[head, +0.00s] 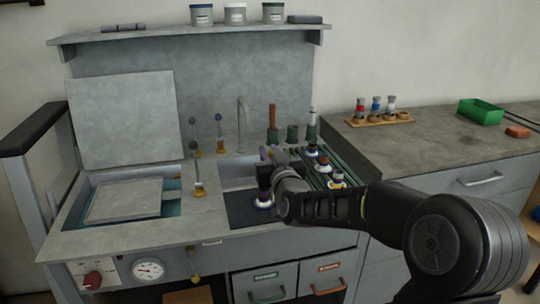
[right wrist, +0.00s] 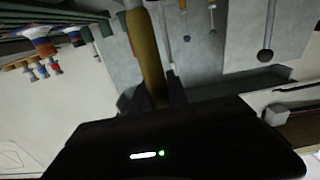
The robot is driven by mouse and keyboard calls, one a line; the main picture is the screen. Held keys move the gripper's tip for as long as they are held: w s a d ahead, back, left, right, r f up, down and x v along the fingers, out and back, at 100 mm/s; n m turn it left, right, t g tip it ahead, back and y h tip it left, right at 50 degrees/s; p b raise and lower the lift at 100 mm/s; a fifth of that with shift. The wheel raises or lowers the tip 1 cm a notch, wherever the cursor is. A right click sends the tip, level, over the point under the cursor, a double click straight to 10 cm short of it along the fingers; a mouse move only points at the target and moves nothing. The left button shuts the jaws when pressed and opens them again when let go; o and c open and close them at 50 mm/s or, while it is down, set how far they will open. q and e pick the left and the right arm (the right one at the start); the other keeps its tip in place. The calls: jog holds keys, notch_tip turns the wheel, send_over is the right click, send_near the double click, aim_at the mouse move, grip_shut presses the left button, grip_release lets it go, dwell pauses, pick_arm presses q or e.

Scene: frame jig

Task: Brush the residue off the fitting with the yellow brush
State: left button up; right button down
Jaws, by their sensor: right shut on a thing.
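My right gripper (head: 280,165) is over the middle of the bench, near the sink. In the right wrist view it (right wrist: 152,98) is shut on a yellow-brown handle, which I take to be the yellow brush (right wrist: 148,55). Its bristles cannot be made out, and the arm hides the brush in the head view. A dark fitting with a purple tint and a pale lower ring (head: 264,200) stands on the dark mat (head: 240,212), just below and left of the gripper. Contact between brush and fitting cannot be told; residue is too small to see. My left gripper is out of view.
Several fittings stand on a green rack (head: 314,180) right of the gripper. Green holders (head: 292,133) stand behind, one with an orange-handled tool (head: 272,116). A faucet (head: 241,122) rises behind the sink. A raised lid (head: 125,120) stands at left.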

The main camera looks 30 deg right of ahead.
jog(key=shift+w, duration=0.1)
jog(key=shift+b+x, duration=0.4)
jog(key=shift+x, duration=0.8)
jog(key=shift+v, duration=1.35)
jog(key=shift+v, duration=1.25)
jog(key=shift+f, duration=0.1)
